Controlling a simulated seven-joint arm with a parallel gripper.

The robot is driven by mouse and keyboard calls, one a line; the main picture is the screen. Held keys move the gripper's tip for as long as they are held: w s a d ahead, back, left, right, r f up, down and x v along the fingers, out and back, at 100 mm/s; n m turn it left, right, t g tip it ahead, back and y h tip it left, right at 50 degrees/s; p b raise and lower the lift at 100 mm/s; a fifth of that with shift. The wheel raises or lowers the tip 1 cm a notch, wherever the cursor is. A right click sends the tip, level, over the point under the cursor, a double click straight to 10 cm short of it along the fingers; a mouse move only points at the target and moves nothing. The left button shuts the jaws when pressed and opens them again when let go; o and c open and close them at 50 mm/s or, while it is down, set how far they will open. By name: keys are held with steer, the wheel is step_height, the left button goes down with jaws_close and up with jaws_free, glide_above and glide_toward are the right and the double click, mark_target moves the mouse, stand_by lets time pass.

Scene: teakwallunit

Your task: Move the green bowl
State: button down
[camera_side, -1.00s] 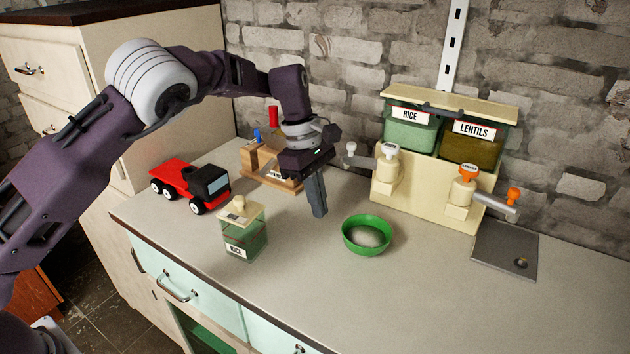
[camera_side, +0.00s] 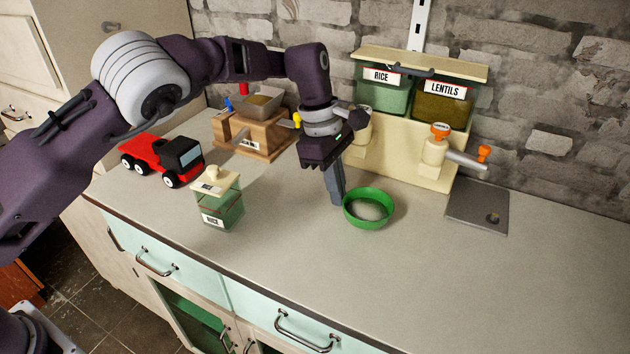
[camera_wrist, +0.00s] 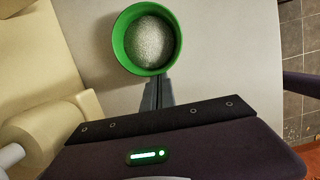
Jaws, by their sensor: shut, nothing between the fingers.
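The green bowl (camera_side: 368,222) stands upright on the counter and holds a pale, rice-like heap (camera_side: 368,209). It also shows at the top of the wrist view (camera_wrist: 120,30), with the pale grains (camera_wrist: 149,42) inside. My gripper (camera_side: 337,201) points down at the left side of the bowl. Its fingers are shut with nothing between them. In the wrist view the fingertips (camera_wrist: 158,82) are close to the bowl's near rim; I cannot tell whether they touch it.
A cream dispenser (camera_side: 400,155) with rice and lentils bins stands behind the bowl. A glass rice jar (camera_side: 221,205), a red toy truck (camera_side: 160,158) and a wooden scale (camera_side: 262,137) are to the left. A grey plate (camera_side: 478,207) lies to the right. The front right counter is clear.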

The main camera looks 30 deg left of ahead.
mark_target(381, 207)
steer(key=d, duration=0.8)
steer(key=shift+s+d, duration=0.3)
steer(key=shift+d, duration=0.05)
steer(key=a, duration=0.4)
steer(key=shift+w+a+r, duration=0.1)
steer(key=shift+a+r, duration=0.05)
steer(key=shift+r, duration=0.05)
steer(key=v, duration=0.9)
steer(key=shift+r, duration=0.3)
steer(key=s+a+r+m+g, duration=0.1)
steer(key=s+a+r+m, duration=0.3)
steer(key=s, duration=0.5)
steer(key=s+a+r+m+y, duration=0.1)
steer(key=s+a+r+m, duration=0.1)
steer(key=s+a, duration=0.55)
steer(key=s+a+r+m+g, duration=0.1)
steer(key=s+a+r+m, duration=0.25)
steer(key=s, duration=0.75)
steer(key=s+a+f+m+t+y, duration=0.1)
steer(key=s+a+f+m+t, duration=0.2)
steer(key=s+a+m+t, duration=0.4)
steer(key=shift+s+a+f+m+t+y, duration=0.2)
steer(key=shift+a+f+m+t+y, duration=0.1)
steer(key=shift+a+m+t+y, duration=0.15)
